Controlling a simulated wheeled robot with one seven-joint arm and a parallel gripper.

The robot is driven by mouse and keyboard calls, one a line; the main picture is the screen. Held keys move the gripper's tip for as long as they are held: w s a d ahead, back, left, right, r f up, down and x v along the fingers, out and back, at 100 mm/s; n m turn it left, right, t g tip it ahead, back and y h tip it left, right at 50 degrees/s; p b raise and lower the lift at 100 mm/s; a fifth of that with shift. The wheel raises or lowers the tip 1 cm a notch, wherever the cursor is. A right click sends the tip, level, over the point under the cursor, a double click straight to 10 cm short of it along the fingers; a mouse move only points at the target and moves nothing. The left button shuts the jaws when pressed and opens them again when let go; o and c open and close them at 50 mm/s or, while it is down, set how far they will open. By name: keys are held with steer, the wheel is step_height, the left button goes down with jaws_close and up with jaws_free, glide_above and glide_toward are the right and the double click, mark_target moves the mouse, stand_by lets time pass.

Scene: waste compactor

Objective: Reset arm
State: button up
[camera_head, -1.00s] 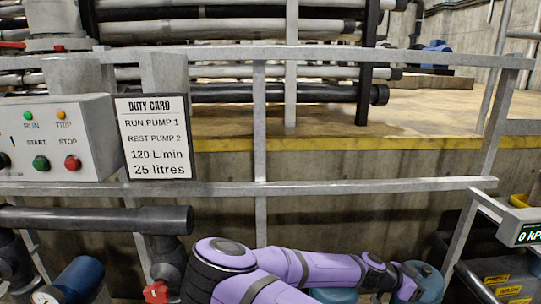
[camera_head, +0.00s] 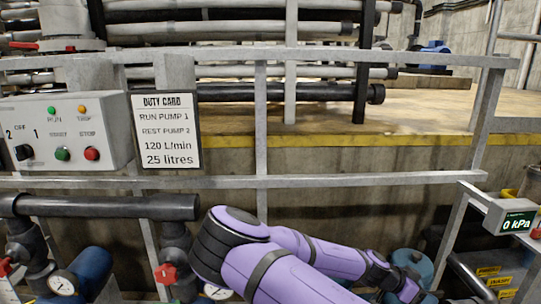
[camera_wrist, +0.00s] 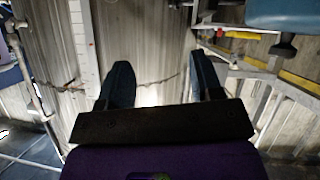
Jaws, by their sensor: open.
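My purple arm reaches from the lower middle toward the lower right in the head view. My gripper (camera_head: 418,294) is at the bottom edge there, small and partly cut off. In the wrist view my gripper (camera_wrist: 163,88) shows two dark fingers set wide apart with nothing between them. Behind the fingers are a grey wall or floor surface and a thin cable (camera_wrist: 150,82). Nothing is held.
A control box (camera_head: 62,135) with buttons and a duty card (camera_head: 166,130) hang on the grey railing (camera_head: 330,182) at left. Dark pipework (camera_head: 110,207), blue pumps (camera_head: 85,275) and a red valve handle (camera_head: 165,273) stand below. A 0 kPa display (camera_head: 516,222) is at right.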

steer(key=s+a+r+n+g+y, duration=0.25)
steer(key=s+a+r+y, duration=0.2)
steer(key=a+y, duration=0.3)
steer(key=s+a+r+n+t+y, duration=0.1)
steer(key=a+r+n+y, duration=0.15)
steer(key=r, duration=0.45)
steer(key=a+r+n+t+y, duration=0.1)
steer(key=r+n+t+y, duration=0.15)
steer(key=r, duration=0.45)
steer(key=s+r+n+t, duration=0.2)
steer(key=s+r+n, duration=0.2)
steer(key=s+r, duration=0.4)
steer(key=s+r+n+t, duration=0.3)
steer(key=s+r+n, duration=0.2)
steer(key=r, duration=0.8)
steer(key=s, duration=0.3)
steer(key=shift+d+r, duration=0.2)
steer(key=shift+s, duration=0.1)
steer(key=shift+c, duration=0.2)
